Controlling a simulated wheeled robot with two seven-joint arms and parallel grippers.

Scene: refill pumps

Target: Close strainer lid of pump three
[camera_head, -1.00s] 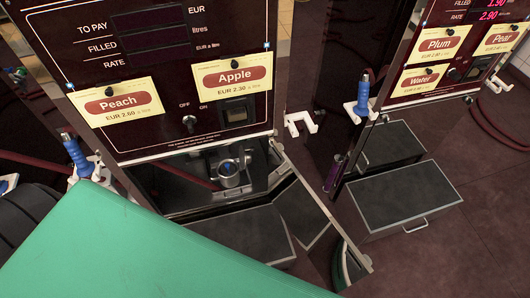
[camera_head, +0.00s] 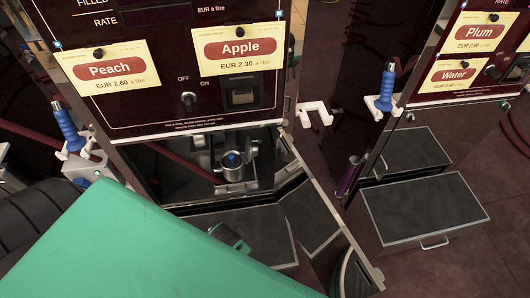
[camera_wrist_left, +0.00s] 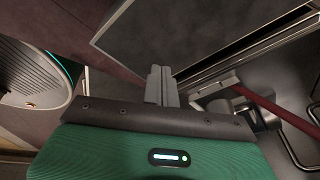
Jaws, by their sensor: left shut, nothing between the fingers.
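The pump with the Peach and Apple labels (camera_head: 210,60) stands ahead, and its lower bay is open. Inside is a metal strainer pot (camera_head: 232,170) with a blue spot in its middle. I cannot tell which part is its lid or how the lid stands. No pump number is readable. In the left wrist view my left gripper (camera_wrist_left: 162,72) is shut and empty, in front of a dark panel. Metal piping and a red hose (camera_wrist_left: 270,108) lie to its right. In the head view its fingers are hidden. My right gripper is not in view.
A blue-handled nozzle (camera_head: 68,128) hangs at the left. The Plum and Water pump (camera_head: 478,60) and a grey drawer (camera_head: 425,200) stand at right.

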